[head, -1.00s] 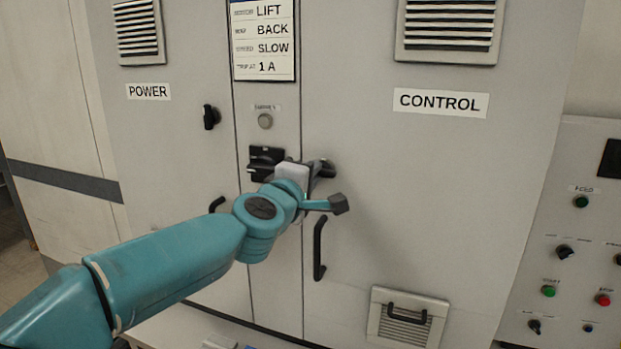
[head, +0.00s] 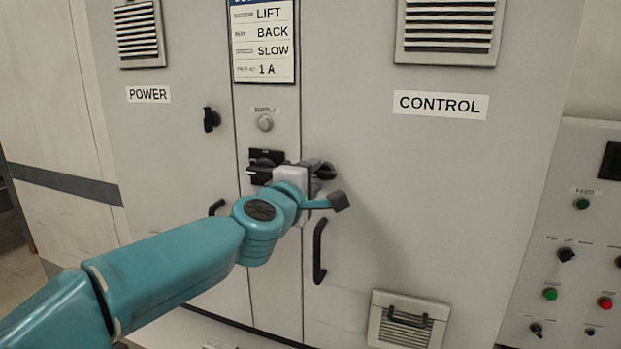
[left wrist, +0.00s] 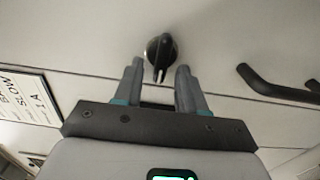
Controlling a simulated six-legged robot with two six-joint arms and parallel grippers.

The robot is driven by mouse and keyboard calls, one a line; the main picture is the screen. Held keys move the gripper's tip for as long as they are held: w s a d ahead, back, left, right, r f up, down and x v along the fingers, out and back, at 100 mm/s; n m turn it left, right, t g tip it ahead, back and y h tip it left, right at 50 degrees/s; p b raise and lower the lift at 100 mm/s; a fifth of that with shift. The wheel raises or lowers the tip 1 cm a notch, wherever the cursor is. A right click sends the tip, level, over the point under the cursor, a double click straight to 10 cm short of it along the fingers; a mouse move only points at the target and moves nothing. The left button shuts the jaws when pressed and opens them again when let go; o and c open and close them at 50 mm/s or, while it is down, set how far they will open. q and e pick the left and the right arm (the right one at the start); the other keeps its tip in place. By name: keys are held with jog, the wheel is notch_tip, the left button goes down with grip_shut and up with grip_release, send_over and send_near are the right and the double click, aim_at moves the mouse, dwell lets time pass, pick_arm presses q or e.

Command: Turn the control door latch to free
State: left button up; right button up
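The control door latch (head: 327,170) is a black knob at the left edge of the control door (head: 420,190), beside the seam. In the left wrist view the latch (left wrist: 162,48) is a round black base with a short lever, which points toward my gripper. My left gripper (head: 312,178) is at the latch, and its wrist partly hides the latch in the head view. In the left wrist view its two fingers (left wrist: 159,70) are apart, one on each side of the lever, with a gap showing on both sides. My right gripper is not in view.
A black rotary switch (head: 264,168) sits just left of my wrist on the centre panel. The control door's black handle (head: 319,250) is below the latch. The power door has its own latch (head: 210,119). A button panel (head: 580,240) stands at right.

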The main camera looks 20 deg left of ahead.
pick_arm(q)
jog(key=shift+s, duration=0.1)
jog(key=s, duration=1.6)
jog(key=shift+a, duration=0.25)
jog(key=shift+s+a, duration=0.1)
